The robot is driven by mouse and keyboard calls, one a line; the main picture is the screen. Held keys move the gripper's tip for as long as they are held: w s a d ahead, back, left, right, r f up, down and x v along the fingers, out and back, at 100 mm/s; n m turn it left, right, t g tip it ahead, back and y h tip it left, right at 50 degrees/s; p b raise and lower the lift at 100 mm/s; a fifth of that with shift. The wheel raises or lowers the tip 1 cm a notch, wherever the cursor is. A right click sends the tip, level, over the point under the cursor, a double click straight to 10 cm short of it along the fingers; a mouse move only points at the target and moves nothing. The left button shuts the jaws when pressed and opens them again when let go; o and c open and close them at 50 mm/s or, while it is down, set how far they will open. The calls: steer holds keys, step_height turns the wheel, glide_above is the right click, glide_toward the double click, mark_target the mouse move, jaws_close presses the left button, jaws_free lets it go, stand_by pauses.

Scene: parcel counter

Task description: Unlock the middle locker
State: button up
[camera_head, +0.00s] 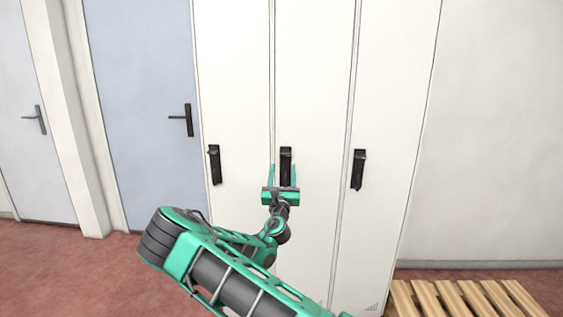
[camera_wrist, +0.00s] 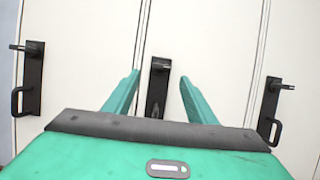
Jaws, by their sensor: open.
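The middle locker (camera_head: 311,70) is a tall white door, closed, between two similar lockers. Its black lock plate (camera_head: 286,155) sits at the door's left side, and it also shows in the wrist view (camera_wrist: 157,88), with a small knob at its top. My gripper (camera_head: 283,175) is open and empty. Its two teal fingers point at the door, one on each side of the middle lock plate. In the wrist view the fingertips (camera_wrist: 160,75) flank the plate. I cannot tell whether they touch the door. The lower part of the plate is hidden by my gripper.
The left locker has a black handle (camera_head: 214,164), and the right locker has another (camera_head: 358,169). A blue door (camera_head: 145,90) with a dark lever stands at left. A wooden slatted pallet (camera_head: 465,300) lies on the red floor at lower right. White wall is bare at right.

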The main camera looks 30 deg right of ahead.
mark_target(285, 154)
steer(key=x, duration=0.7)
steer(key=shift+w+d, duration=0.2)
steer(key=shift+w, duration=0.05)
